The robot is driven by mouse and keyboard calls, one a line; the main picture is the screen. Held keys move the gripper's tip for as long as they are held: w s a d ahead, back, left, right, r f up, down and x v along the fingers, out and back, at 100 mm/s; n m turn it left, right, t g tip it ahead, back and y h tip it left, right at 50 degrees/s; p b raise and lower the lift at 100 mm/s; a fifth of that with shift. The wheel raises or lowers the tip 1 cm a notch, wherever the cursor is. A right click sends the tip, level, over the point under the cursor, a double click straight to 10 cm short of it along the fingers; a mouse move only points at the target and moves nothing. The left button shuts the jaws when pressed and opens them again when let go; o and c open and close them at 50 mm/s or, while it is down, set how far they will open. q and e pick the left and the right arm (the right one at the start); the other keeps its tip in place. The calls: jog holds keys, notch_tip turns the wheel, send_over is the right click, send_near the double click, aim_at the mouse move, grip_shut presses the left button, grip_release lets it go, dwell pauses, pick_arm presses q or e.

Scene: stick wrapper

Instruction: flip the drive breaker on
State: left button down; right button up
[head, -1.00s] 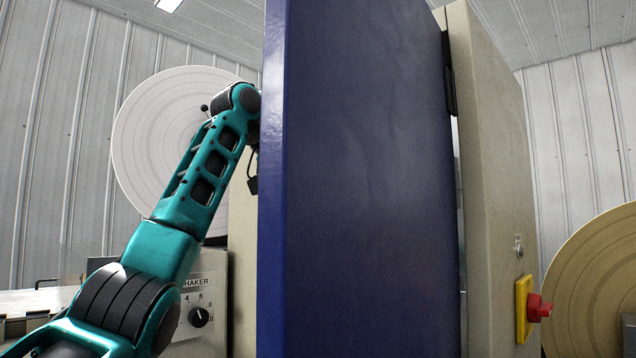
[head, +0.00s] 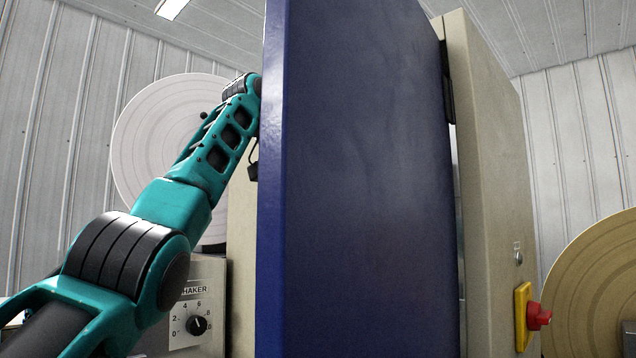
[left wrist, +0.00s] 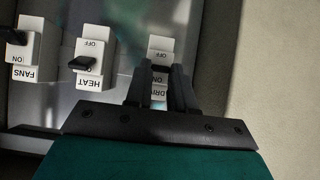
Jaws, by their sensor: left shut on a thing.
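In the left wrist view, the drive breaker (left wrist: 160,46) is a white block, seen upside down, at the right end of a row of breakers. Its OFF label shows; part of its DRIVE label shows between and below the fingers. My left gripper (left wrist: 160,68) is at this breaker, its dark fingers on either side of the block's middle, shut on its switch lever, which the fingers mostly hide. In the head view my left arm reaches behind a blue cabinet door (head: 365,190), which hides the gripper and breakers. My right gripper is not in view.
The heat breaker (left wrist: 93,50) and fans breaker (left wrist: 34,50), with black levers, stand left of the drive breaker. A pale cabinet wall (left wrist: 285,70) is close on the right. The head view shows a red knob (head: 538,316) and a dial panel (head: 190,325).

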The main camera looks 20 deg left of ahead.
pick_arm(q)
jog(key=c, duration=1)
grip_release()
jog(key=shift+o, duration=0.2)
jog(key=v, duration=1.3)
